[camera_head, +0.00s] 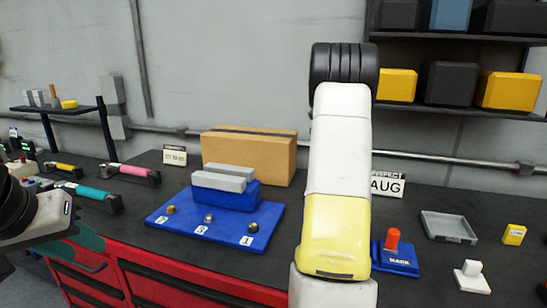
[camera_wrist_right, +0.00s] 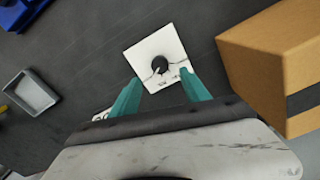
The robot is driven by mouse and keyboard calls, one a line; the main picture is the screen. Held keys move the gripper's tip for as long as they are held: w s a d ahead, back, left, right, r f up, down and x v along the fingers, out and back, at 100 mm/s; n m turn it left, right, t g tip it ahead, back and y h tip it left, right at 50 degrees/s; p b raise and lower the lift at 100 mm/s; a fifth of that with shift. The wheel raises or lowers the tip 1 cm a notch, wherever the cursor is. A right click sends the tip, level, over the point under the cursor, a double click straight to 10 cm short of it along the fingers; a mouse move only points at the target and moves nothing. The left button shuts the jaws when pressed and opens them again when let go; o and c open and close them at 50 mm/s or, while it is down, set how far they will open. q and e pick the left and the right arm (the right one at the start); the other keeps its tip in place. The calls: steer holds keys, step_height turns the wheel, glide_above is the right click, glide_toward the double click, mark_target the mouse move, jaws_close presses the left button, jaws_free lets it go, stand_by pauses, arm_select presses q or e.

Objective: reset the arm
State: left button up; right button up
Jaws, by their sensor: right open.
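My right arm (camera_head: 337,185) rises through the middle of the head view, and its gripper is hidden there. In the right wrist view my right gripper (camera_wrist_right: 160,92) is open, with two teal fingers apart and nothing held. A white square plate with a dark round knob (camera_wrist_right: 160,64) lies beyond and between the fingertips. Small marks show by the knob but are too small to read. My left gripper (camera_head: 82,242) is at the left edge of the head view, partly cut off. Its teal finger shows, but its opening is unclear.
A cardboard box (camera_head: 250,157) stands at the back of the dark bench. A blue numbered base (camera_head: 225,232) with knobs is in front. A grey tray (camera_head: 447,228), a blue block with a red knob (camera_head: 394,258) and a yellow box (camera_head: 513,235) are right.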

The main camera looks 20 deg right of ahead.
steer(key=s+a+r+n+t+y, duration=0.1)
steer(key=s+a+r+n+t, duration=0.2)
steer(key=a, duration=0.7)
steer(key=s+a+r+n, duration=0.3)
steer(key=s+a+r, duration=0.25)
steer(key=a, duration=0.45)
steer(key=s+a+f+n+t, duration=0.1)
steer(key=s+a+f+n, duration=0.1)
steer(key=s+a, duration=0.4)
steer(key=s+a+f+n+t+y, duration=0.1)
steer(key=s+a+f+n+t, duration=0.1)
steer(key=s+a, duration=0.5)
steer(key=shift+s+a+f+n, duration=0.2)
steer(key=shift+s+f+n, duration=0.15)
steer(key=shift+s+n, duration=0.7)
